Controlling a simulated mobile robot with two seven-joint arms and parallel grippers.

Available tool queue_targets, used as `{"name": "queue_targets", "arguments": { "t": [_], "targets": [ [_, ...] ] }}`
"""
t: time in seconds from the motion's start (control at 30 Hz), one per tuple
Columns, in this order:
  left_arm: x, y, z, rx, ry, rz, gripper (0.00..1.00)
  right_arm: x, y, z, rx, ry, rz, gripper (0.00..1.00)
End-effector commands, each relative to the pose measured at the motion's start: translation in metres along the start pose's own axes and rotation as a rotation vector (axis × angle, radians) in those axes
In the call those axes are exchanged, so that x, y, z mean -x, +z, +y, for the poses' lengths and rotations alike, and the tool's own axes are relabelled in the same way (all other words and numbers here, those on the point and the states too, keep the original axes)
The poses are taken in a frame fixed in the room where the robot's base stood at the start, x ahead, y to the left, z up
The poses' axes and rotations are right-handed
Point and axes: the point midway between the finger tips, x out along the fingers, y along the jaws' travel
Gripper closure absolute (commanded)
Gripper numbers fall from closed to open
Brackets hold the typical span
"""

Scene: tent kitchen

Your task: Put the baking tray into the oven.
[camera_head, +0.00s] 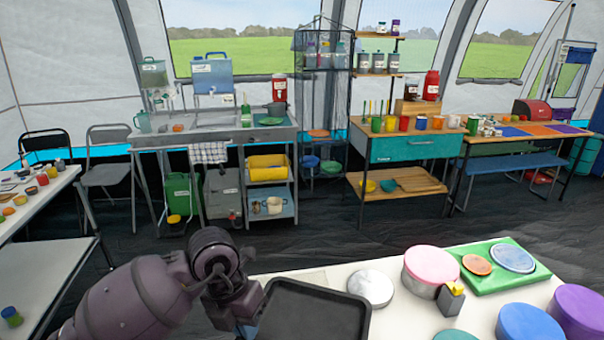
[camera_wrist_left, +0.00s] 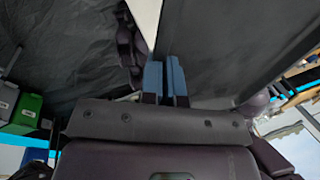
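The baking tray (camera_head: 315,315) is a dark, flat, rimmed tray at the bottom centre of the head view, at the left end of the white table. It also fills the upper right of the left wrist view (camera_wrist_left: 225,45). My left gripper (camera_head: 247,318) is at the tray's left edge. In the left wrist view its blue fingers (camera_wrist_left: 165,75) are close together on both sides of the tray's rim, gripping it. The tray's near part is cut off by the head view. I cannot make out an oven.
The white table (camera_head: 462,317) holds a silver round tin (camera_head: 370,288), a pink-lidded tin (camera_head: 431,269), a yellow-and-grey object (camera_head: 450,299) and a green board (camera_head: 498,284) right of the tray. Dark open floor lies between this table and the sink unit (camera_head: 215,137) and shelves behind.

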Motion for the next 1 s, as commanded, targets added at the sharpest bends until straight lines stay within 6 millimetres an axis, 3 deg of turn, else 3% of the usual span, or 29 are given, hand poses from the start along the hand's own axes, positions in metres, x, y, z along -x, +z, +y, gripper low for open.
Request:
{"name": "queue_targets", "arguments": {
  "t": [0.37,1.0],
  "targets": [
    [0.0,-0.001,-0.002,-0.519,0.0,0.129,1.0,-0.001,-0.002,0.001,0.004,-0.001,0.003,0.76],
    [-0.013,-0.02,0.002,-1.505,0.004,0.376,1.0,0.003,0.009,0.002,0.003,0.002,-0.019,0.76]
  ]
}}
